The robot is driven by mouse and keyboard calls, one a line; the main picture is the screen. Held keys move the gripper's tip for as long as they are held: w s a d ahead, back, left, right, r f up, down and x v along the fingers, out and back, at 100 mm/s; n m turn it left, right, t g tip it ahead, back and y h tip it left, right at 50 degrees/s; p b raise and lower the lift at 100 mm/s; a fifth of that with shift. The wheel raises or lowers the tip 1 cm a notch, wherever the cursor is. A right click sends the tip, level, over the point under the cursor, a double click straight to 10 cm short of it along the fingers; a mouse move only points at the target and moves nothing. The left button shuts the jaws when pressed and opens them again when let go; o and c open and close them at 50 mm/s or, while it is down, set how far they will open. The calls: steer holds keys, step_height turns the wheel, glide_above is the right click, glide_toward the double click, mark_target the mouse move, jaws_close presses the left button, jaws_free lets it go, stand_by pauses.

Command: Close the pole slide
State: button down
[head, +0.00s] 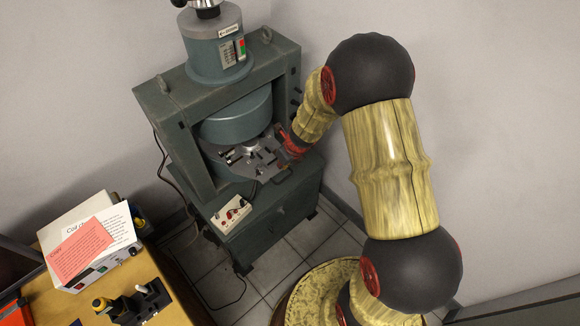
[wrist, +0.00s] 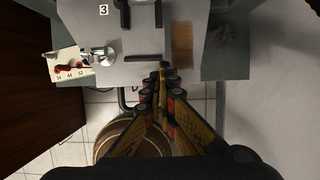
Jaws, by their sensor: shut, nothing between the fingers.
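The magnet press (head: 225,110) stands against the wall in the head view, with a round upper pole (head: 237,122) above a gap. A flat grey slide plate (head: 250,160) with dark and bright fittings sits in the gap. In the wrist view, a grey plate (wrist: 172,70) carries a "3" label, black bars and a tan patch. My gripper (wrist: 163,70) is shut and empty, its fingertips over this plate's near edge beside a black bar (wrist: 143,58). I cannot tell whether they touch. In the head view, my arm partly hides the gripper at the right of the gap.
A small control box (head: 232,213) with red knobs sits on the press's base at the front. A wooden bench (head: 165,290) with papers and tools stands at the lower left. In the wrist view, a bright metal knob (wrist: 98,54) lies left of the fingers. Tiled floor shows below.

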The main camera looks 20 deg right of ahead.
mark_target(271, 154)
steer(key=w+p, duration=0.1)
steer(key=w+a+p, duration=0.1)
steer(key=w, duration=0.1)
steer(key=w+p, duration=0.1)
steer(key=shift+w+a+r, duration=0.2)
steer(key=shift+w+a, duration=0.05)
steer(key=shift+w, duration=0.1)
steer(key=shift+w+a+f+p, duration=0.2)
steer(key=shift+w+p, duration=0.15)
steer(key=shift+w, duration=0.2)
